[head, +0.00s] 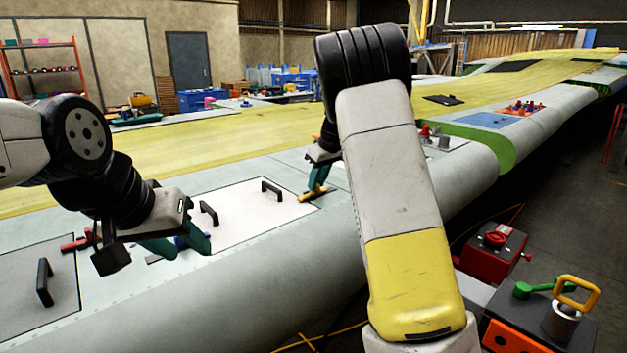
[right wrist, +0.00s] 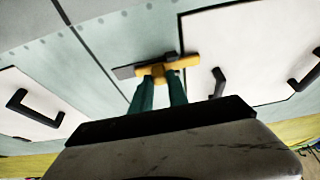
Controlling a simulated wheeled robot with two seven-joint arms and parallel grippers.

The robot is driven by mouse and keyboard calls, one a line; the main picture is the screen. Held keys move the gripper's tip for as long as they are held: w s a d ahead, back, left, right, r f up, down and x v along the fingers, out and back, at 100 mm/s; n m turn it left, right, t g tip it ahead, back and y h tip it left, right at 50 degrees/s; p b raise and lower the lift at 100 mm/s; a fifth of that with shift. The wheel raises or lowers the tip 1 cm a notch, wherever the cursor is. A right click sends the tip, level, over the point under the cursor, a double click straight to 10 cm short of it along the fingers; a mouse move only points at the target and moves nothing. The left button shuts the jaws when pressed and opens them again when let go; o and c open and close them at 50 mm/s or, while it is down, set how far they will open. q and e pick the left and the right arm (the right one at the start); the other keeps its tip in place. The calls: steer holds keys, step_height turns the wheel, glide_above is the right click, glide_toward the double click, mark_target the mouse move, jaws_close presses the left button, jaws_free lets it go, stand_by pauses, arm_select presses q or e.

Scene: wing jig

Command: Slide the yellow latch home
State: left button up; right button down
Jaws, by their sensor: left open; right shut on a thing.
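The yellow latch (head: 313,195) lies on the grey wing skin at the right edge of a white panel. In the right wrist view, the yellow latch (right wrist: 183,63) has a dark flat bar at its left end, and a white panel corner is close to its right end. My right gripper (head: 321,178) points down with its teal fingers shut on the latch's middle; the fingers show in the right wrist view (right wrist: 160,84). My left gripper (head: 178,243) is open above the wing near a blue latch (head: 188,242), partly hidden behind its fingers. I cannot tell whether they touch.
The white panel (head: 240,222) carries black handles (head: 272,190). A red latch (head: 76,244) lies left, beside another handled panel (head: 45,283). A red box (head: 492,250) and a black box with a green lever (head: 540,289) stand at right. My right arm hides part of the wing.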

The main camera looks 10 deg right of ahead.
steer(key=shift+a, duration=0.2)
steer(key=c, duration=1.3)
jaws_free()
steer(key=shift+s, duration=0.1)
steer(key=shift+r, duration=0.1)
steer(key=v, duration=0.7)
steer(key=shift+d+r, duration=0.1)
steer(key=shift+r, duration=0.25)
steer(key=shift+s, duration=0.1)
